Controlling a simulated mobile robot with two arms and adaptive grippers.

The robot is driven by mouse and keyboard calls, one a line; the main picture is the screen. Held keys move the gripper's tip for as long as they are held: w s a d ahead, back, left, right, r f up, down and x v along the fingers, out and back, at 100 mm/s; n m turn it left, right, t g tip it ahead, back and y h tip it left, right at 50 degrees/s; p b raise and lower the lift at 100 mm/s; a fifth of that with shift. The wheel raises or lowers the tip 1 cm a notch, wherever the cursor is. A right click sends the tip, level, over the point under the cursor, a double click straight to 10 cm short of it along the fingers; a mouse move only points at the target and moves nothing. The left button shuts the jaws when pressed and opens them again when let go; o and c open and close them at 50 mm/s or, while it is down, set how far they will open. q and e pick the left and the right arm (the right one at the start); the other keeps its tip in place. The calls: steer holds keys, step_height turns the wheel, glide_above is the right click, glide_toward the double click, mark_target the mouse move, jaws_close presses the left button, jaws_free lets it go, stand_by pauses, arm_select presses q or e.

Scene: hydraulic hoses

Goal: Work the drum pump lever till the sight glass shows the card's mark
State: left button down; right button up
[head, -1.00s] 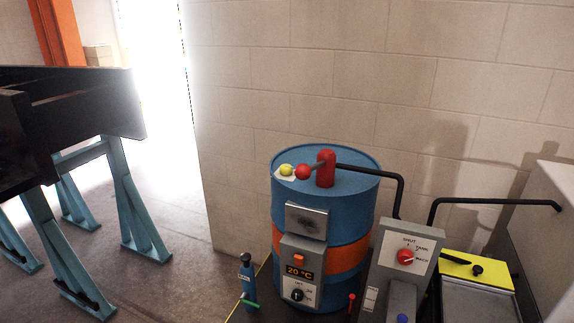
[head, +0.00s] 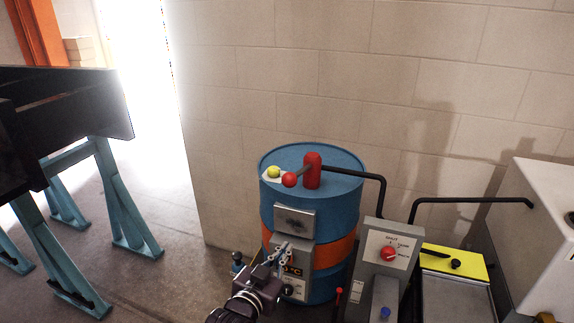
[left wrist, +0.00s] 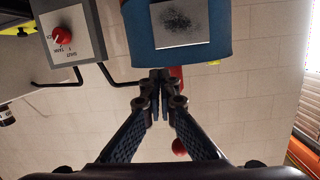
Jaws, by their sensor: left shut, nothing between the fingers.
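The blue drum (head: 335,217) with an orange band stands against the wall. On its lid is the red pump body (head: 312,172), with a lever ending in a red ball (head: 290,180). The pump body (left wrist: 176,73) and ball (left wrist: 179,146) also show in the left wrist view, upside down and partly behind my fingers. My left gripper (head: 284,250) is shut and empty in front of the drum's temperature box (head: 297,286), partly covering its display. It is below the lever ball and apart from it. I cannot make out the sight glass or the card's mark. My right gripper is out of view.
A grey valve box (head: 390,240) with a red knob (head: 388,254) stands right of the drum. A yellow-topped unit (head: 453,262) and a white cabinet (head: 540,235) stand farther right. Black pipes run above them. Teal trestles (head: 122,210) stand left, with open floor between.

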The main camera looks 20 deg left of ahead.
arm_select(q)
steer(key=s+r+t, duration=0.1)
steer(key=r+t, duration=0.1)
steer(key=r, duration=0.8)
steer(key=s+a+r+t+p, duration=0.1)
steer(key=s+r+t, duration=0.1)
steer(key=r, duration=0.9)
steer(key=shift+s+a+r, duration=0.2)
steer(key=shift+a+r, duration=0.05)
steer(key=shift+r, duration=0.05)
steer(key=shift+w, duration=0.1)
step_height(320, 180, up, 2)
steer(key=p, duration=0.5)
glide_above(287, 174)
steer(key=d, duration=0.1)
steer(key=shift+s, duration=0.35)
steer(key=f, duration=0.3)
steer(key=shift+s+a, duration=0.1)
steer(key=shift+s, duration=0.2)
steer(key=shift+s+a+f+p, duration=0.15)
steer(key=shift+s+f+p, duration=0.15)
steer(key=shift+f, duration=0.35)
steer(key=shift+w, duration=0.1)
